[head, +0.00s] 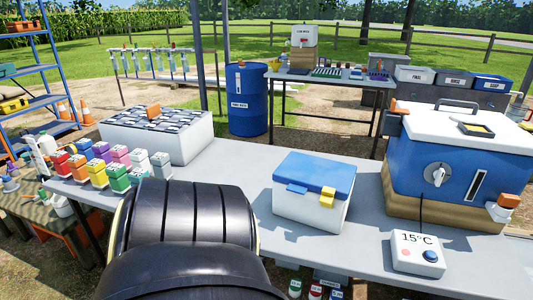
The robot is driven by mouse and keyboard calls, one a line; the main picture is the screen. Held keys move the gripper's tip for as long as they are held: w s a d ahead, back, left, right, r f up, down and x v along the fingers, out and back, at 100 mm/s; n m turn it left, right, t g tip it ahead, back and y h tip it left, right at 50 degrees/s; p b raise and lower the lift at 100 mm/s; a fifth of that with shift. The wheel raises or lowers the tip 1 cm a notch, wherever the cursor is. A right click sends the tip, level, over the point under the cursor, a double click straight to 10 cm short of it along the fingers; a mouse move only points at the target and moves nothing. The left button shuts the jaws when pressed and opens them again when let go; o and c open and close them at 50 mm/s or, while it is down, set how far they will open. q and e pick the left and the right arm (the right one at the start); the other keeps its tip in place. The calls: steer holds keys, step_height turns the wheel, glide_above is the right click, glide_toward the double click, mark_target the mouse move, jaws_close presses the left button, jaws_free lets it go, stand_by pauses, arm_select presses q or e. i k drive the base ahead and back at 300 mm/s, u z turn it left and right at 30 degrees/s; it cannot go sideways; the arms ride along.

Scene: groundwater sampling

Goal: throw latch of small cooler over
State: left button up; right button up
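The small cooler (300,208) stands on the grey table, right of the picture's middle, with a white body and a blue lid (315,172) that looks closed. A yellow latch (328,197) sits at the right of its front, across the lid's lower edge. A blue tab (297,189) sits to the left of it on the same front. Whether the latch is fastened is too small to tell. A thick black arm link of mine fills the bottom left of centre, left of the cooler. Neither gripper shows in the head view.
A large blue cooler (455,165) with a white lid stands right of the small cooler. A white box reading 15°C (417,255) sits in front of it. Several coloured bottles (100,165) and a white crate (160,140) are at left. Bare tabletop (240,165) lies between.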

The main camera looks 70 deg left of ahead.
mark_target(326, 198)
steer(key=u, duration=1.9)
